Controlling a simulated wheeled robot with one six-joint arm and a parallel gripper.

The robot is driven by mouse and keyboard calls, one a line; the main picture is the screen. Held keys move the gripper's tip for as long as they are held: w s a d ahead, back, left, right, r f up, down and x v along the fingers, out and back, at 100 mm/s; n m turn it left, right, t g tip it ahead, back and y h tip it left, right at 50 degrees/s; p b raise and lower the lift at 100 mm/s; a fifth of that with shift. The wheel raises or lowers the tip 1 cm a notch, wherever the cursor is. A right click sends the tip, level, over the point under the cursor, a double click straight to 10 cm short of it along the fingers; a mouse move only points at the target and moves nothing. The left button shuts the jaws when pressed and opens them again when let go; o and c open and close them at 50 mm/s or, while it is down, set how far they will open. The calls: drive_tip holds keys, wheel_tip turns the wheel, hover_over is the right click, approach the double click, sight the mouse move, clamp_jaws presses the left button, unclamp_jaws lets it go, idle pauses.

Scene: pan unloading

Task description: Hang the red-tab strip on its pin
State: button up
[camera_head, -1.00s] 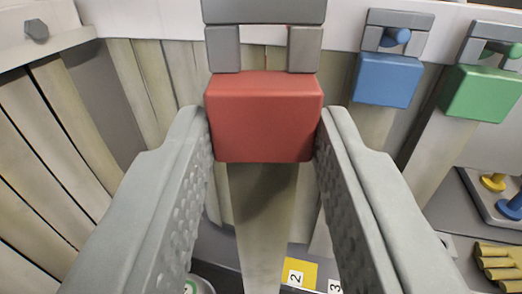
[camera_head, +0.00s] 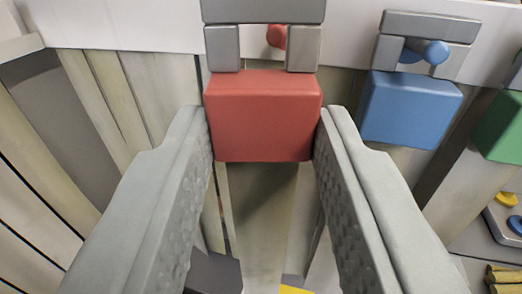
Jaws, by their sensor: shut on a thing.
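My gripper (camera_head: 263,128) is shut on the red tab (camera_head: 263,118) of a strip, with one finger on each side. A grey square loop (camera_head: 263,12) stands on top of the tab, its upper edge cut by the picture's top. The pale strip (camera_head: 262,215) hangs down below the tab between my fingers. A red pin (camera_head: 277,36) shows through the loop's opening, right of its middle, in front of a white rail (camera_head: 130,25). I cannot tell whether the pin's tip is inside the loop or still behind it.
A blue-tab strip (camera_head: 410,110) hangs on its blue pin (camera_head: 428,52) to the right. A green tab (camera_head: 500,128) is at the right edge. A grey tray (camera_head: 500,225) with yellow and blue pegs and a brown bundle (camera_head: 503,276) lie lower right. Pale slats line the left.

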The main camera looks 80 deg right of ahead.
sight(290, 153)
drive_tip(key=shift+d+f, duration=0.2)
drive_tip(key=shift+d, duration=1.55)
drive_tip(key=o, duration=1.1)
drive_tip(key=shift+c, duration=0.2)
drive_tip(key=v, duration=1.7)
drive_tip(key=s+d+f+n+t+y, duration=0.1)
drive_tip(key=s+f+n+t+y, duration=0.15)
drive_tip(key=s+n+y, duration=0.4)
drive_tip(key=s+d+f+n+t+y, duration=0.2)
drive_tip(key=s+f+n+y, duration=0.15)
drive_tip(key=s, duration=0.65)
drive_tip(key=s+a+f+n+t+y, duration=0.1)
drive_tip(key=s+f+t+y, duration=0.1)
drive_tip(key=s, duration=0.6)
drive_tip(key=s+a+f+n+t+y, duration=0.2)
drive_tip(key=s+t+y, duration=0.1)
drive_tip(key=s, duration=0.6)
drive_tip(key=s+a+f+n+t+y, duration=0.2)
drive_tip(key=s+t, duration=0.1)
drive_tip(key=s, duration=0.5)
drive_tip(key=shift+s+f, duration=0.25)
drive_tip(key=shift+s, duration=0.05)
